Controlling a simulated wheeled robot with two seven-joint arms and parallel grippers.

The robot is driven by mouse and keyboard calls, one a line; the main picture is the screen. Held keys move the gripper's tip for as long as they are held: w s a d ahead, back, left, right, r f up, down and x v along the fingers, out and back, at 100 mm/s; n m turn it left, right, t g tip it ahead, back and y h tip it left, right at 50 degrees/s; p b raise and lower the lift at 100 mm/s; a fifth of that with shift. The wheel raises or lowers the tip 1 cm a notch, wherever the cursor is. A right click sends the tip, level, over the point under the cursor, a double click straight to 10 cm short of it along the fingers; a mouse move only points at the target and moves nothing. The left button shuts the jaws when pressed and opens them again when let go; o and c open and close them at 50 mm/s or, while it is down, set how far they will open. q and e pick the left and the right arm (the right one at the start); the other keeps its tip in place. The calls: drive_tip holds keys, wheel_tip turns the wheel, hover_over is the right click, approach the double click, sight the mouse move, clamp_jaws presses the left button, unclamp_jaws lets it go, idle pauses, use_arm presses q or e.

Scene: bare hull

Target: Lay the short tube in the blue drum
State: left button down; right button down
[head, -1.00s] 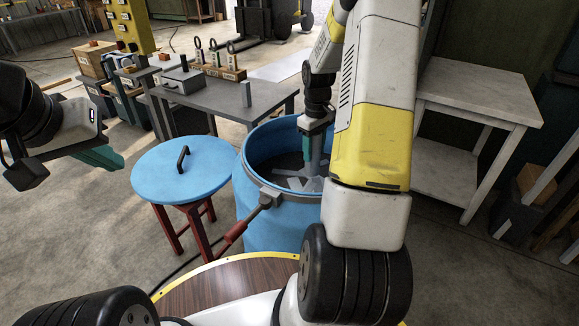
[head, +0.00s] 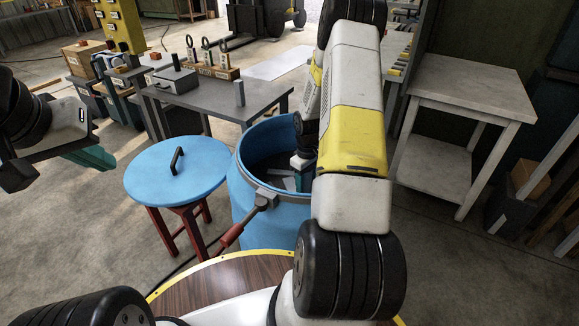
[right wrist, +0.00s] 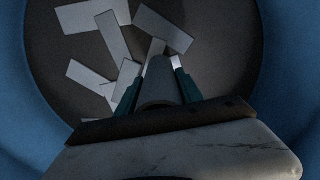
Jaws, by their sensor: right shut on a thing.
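The blue drum (head: 243,200) stands open in the middle of the head view, with several flat grey pieces (right wrist: 112,38) on its dark floor. My right arm reaches over its rim. My right gripper (right wrist: 156,80) is inside the drum, with its teal fingers shut on a grey tube (right wrist: 160,84), seen nearly end-on; I take it to be the short tube. I cannot tell whether the tube touches the pieces below. In the head view my arm hides the tube and most of this gripper. My left gripper (head: 92,157) hangs at the far left, away from the drum; its opening is unclear.
The blue lid (head: 180,168) with a black handle lies on a red stool left of the drum. Behind is a grey bench (head: 215,98) with a box, a ring rack and an upright grey piece (head: 239,93). A pale shelf table (head: 470,85) stands right.

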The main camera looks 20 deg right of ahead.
drive_tip(key=shift+f, duration=0.25)
drive_tip(key=c, duration=0.7)
unclamp_jaws()
drive_tip(key=shift+c, duration=0.2)
wheel_tip(320, 180, up, 12)
drive_tip(key=shift+r, duration=0.2)
drive_tip(key=s+a+r+m+t, duration=0.1)
drive_tip(key=s+a+r, duration=0.2)
drive_tip(key=r, duration=0.4)
drive_tip(key=s+a+r+t, duration=0.1)
drive_tip(key=s+a+r, duration=0.15)
drive_tip(key=r, duration=0.35)
drive_tip(key=s+a+r+m+t, duration=0.1)
drive_tip(key=s+a+r, duration=0.1)
drive_tip(key=a+r, duration=0.35)
drive_tip(key=s+a+r+m+t+y, duration=0.1)
drive_tip(key=s+a+r, duration=0.2)
drive_tip(key=s, duration=0.4)
drive_tip(key=s+a+r+m+t+y, duration=0.1)
drive_tip(key=s+a+r+t, duration=0.1)
drive_tip(key=s+r, duration=0.4)
drive_tip(key=shift+s+a, duration=0.6)
drive_tip(key=shift+s, duration=0.5)
